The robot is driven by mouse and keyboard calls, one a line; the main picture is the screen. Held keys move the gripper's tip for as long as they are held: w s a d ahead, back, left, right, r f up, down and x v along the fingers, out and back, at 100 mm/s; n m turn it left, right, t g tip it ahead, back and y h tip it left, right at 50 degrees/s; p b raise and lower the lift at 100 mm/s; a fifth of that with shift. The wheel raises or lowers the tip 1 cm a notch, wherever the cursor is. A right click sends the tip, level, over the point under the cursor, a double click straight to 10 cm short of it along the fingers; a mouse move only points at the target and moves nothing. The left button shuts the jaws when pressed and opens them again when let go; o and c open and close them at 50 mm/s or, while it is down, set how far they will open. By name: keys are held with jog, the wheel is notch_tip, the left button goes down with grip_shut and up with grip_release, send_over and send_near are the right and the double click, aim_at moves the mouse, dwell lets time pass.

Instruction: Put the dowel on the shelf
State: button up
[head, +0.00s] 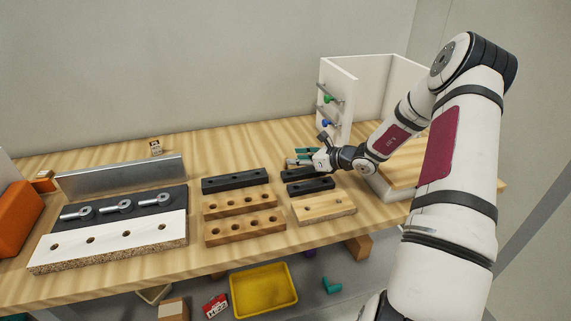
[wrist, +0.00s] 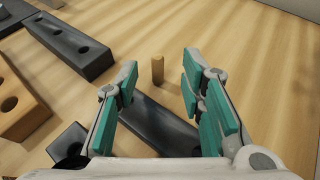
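The dowel (wrist: 158,69) is a short light-wood peg standing upright in the wrist view, just beyond the near black block (wrist: 155,125). I cannot tell whether it stands on the table or in a hole. My gripper (wrist: 160,80) is open, with teal pads on both sides, and the dowel shows between and slightly beyond its fingertips. Nothing is held. In the head view my gripper (head: 300,157) is low over the table by the black blocks, and I cannot make out the dowel there. A white panelled unit (head: 338,100), possibly the shelf, stands at the back right.
Wooden blocks with holes (head: 245,226), a longer black block (head: 235,180) and a light wooden board (head: 323,208) lie near my gripper. A white-faced board (head: 110,240) and a metal bar (head: 120,177) are at left. A yellow bin (head: 263,290) is below the table's front edge.

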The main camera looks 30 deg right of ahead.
aim_at(286, 158)
jog(key=shift+x, duration=2.8)
jog(key=shift+a, duration=0.1)
grip_shut()
